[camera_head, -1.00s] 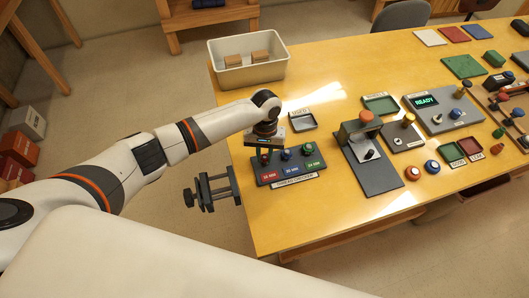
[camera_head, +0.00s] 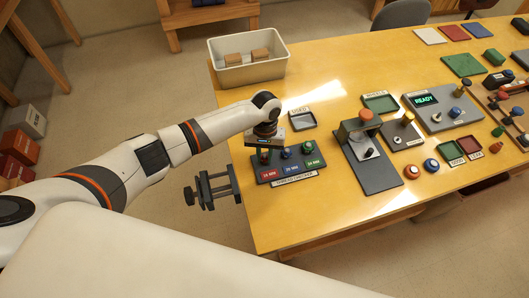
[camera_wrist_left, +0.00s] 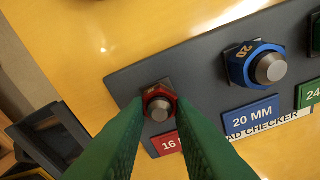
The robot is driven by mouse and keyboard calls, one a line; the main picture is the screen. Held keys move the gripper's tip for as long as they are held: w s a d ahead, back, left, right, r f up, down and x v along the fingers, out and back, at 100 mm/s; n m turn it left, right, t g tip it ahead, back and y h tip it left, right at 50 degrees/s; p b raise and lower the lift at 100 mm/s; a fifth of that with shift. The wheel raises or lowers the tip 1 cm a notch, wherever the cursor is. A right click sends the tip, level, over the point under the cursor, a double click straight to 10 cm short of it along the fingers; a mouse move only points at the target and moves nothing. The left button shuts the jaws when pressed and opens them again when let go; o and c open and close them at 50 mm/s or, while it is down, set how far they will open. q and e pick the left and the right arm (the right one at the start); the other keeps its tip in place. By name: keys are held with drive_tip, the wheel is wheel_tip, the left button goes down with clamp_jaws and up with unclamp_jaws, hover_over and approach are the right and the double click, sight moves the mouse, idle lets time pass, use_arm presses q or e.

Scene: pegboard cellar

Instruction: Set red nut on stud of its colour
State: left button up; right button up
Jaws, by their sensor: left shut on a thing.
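In the left wrist view the red nut (camera_wrist_left: 151,94) sits between the green fingertips of my left gripper (camera_wrist_left: 159,108), which are shut on it. The grey end of a stud (camera_wrist_left: 159,110) shows through the nut's hole, so the nut is around the stud. This is the post beside the red 16 label (camera_wrist_left: 167,144) on the thread checker board (camera_wrist_left: 205,75). How far down the nut sits is hard to tell.
A blue nut (camera_wrist_left: 239,69) sits on the 20 MM stud just right of the red one. A green nut (camera_head: 307,147) is further right. A vise (camera_head: 212,190) is at the table's left edge. A grey tray (camera_head: 302,120) lies behind the board.

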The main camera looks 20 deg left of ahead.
use_arm(q)
drive_tip(key=o, duration=0.9)
drive_tip(key=shift+o, duration=0.2)
drive_tip(key=o, duration=0.3)
drive_tip(key=shift+o, duration=0.2)
wheel_tip(320, 180, up, 6)
drive_tip(key=p, duration=0.6)
drive_tip(key=shift+f, duration=0.1)
drive_tip(key=shift+r+p, duration=1.15)
drive_tip(key=shift+p, duration=0.1)
